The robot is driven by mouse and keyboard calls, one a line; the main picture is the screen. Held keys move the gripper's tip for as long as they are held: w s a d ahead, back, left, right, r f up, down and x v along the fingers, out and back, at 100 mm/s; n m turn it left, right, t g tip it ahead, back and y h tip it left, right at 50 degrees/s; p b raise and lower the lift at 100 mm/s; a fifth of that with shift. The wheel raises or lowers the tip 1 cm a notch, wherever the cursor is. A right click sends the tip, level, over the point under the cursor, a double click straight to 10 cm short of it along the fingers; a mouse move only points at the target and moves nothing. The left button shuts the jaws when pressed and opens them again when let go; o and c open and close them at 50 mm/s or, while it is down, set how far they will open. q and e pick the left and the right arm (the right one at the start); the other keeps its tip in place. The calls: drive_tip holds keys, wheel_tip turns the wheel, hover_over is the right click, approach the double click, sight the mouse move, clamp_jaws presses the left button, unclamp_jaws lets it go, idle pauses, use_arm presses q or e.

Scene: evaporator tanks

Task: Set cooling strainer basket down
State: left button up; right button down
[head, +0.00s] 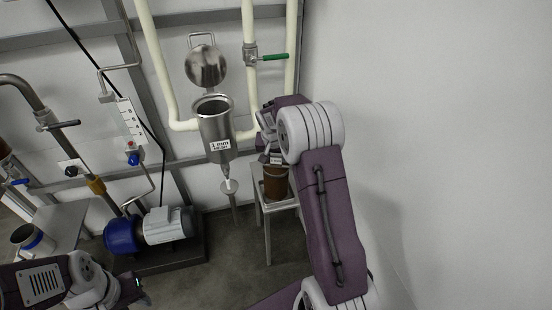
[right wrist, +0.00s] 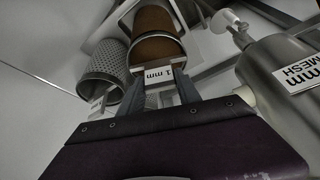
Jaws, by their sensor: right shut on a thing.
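The strainer basket (head: 276,186) is a brown cylinder, upright or nearly so, over the top of a small metal stand (head: 281,205). I cannot tell whether its base touches the stand. My right gripper (head: 275,158) is at the basket's upper end, partly hidden by my own arm. In the right wrist view the gripper fingers (right wrist: 172,92) are shut on the tab with the "1 mm" label, at the end of the brown basket (right wrist: 155,38). My left gripper (head: 138,288) is at the lower left, away from the basket; its fingers are unclear.
A steel strainer housing (head: 216,130) labelled "1 mm mesh" stands left of the basket, its lid (head: 205,66) raised. A grey perforated basket (right wrist: 103,70) is beside the brown one. Pipes, a green-handled valve (head: 272,57) and a pump (head: 165,226) are nearby.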

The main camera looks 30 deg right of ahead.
drive_tip(key=shift+f, duration=0.1)
drive_tip(key=c, duration=0.8)
unclamp_jaws()
drive_tip(key=shift+c, duration=0.2)
